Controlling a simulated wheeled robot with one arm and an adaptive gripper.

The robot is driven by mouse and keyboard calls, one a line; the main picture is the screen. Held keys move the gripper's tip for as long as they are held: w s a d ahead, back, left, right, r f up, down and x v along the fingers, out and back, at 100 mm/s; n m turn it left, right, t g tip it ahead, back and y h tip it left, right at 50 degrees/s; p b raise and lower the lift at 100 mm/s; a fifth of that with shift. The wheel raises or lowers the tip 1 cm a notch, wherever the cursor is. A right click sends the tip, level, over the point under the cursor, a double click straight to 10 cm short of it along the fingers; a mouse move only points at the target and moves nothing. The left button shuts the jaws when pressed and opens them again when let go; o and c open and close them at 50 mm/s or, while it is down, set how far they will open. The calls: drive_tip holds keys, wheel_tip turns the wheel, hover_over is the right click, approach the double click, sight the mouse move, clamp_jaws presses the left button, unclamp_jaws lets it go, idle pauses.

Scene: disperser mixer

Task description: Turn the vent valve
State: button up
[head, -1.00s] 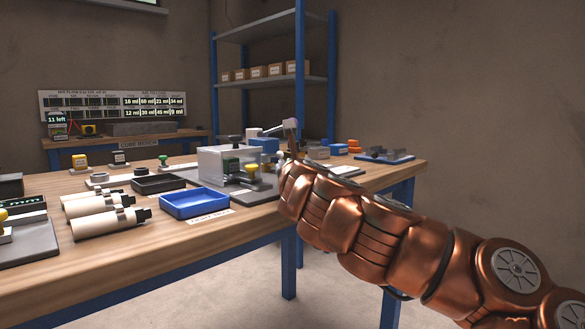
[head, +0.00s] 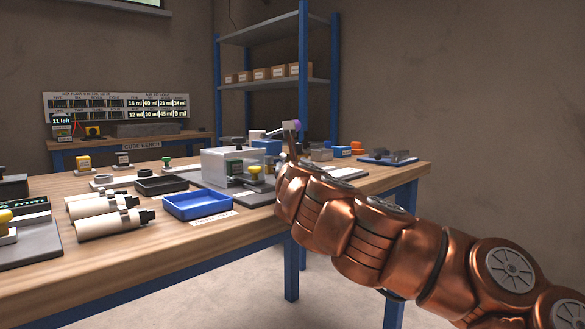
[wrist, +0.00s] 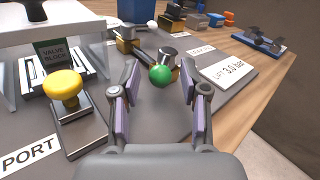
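A valve with a green ball (wrist: 160,75) on its handle stands on a grey plate in the wrist view, with a metal cylinder (wrist: 167,55) and brass parts behind it. I cannot read a vent label on it. My gripper (wrist: 159,84) is open, with one purple-padded finger on each side of the green ball. The ball shows in the gap near the fingertips; I cannot tell whether either finger touches it. In the head view my arm hides the valve and most of the gripper.
A pressure card (wrist: 228,76) lies at the right. A blue tray (head: 197,204) sits at the bench's front edge. Bare floor lies right of the bench.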

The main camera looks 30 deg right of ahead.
idle(0.3)
wheel_tip(320, 180, up, 10)
idle(0.8)
